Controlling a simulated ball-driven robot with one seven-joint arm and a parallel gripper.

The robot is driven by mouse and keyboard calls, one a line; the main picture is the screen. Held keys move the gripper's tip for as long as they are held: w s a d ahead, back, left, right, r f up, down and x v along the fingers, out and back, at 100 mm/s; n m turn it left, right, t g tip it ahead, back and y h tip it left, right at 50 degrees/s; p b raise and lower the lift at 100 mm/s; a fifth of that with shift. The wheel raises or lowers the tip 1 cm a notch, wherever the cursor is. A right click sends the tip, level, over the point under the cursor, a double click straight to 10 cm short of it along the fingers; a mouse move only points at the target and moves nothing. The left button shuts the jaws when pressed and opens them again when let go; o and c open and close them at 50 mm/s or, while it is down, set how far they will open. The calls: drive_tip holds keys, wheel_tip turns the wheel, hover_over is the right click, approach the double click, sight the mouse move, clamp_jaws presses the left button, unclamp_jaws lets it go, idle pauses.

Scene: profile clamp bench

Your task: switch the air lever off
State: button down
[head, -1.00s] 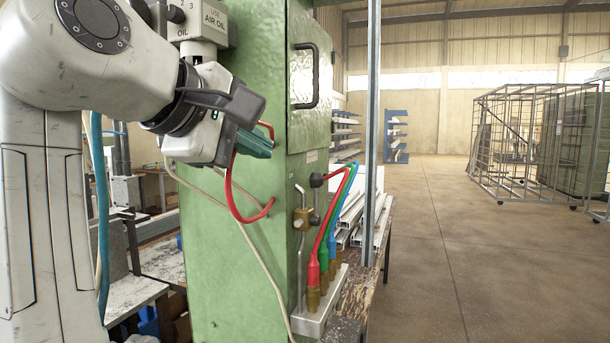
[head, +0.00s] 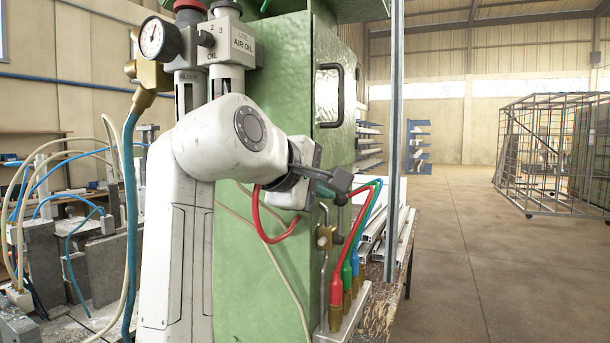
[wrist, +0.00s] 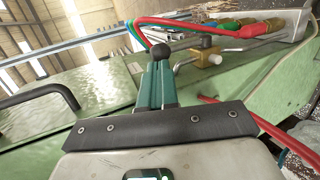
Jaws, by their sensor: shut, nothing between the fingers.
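The air lever's black ball knob (wrist: 160,51) shows in the wrist view right at the tips of my teal fingers, overlapping them; I cannot tell whether they touch. The lever's rod is mostly hidden. My gripper (wrist: 156,72) is shut with nothing held. In the head view, my gripper (head: 326,190) points right beside the green cabinet, just above the brass valve (head: 325,237). The dark camera part on my wrist covers the area of the knob there. The brass valve also shows in the wrist view (wrist: 208,60).
Red, green and blue hoses (head: 337,258) rise from brass fittings on a grey block, close to my gripper. The green cabinet (head: 255,215) has a black door handle (head: 341,95). A grey upright post (head: 395,140) stands to the right. Open floor lies beyond it.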

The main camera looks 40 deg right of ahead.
sight(341, 218)
drive_tip(key=shift+x, duration=1.35)
drive_tip(key=shift+w+d+r+p, duration=0.25)
drive_tip(key=shift+d+p, duration=0.4)
drive_tip(key=shift+p, duration=0.45)
drive_tip(key=shift+r, duration=0.1)
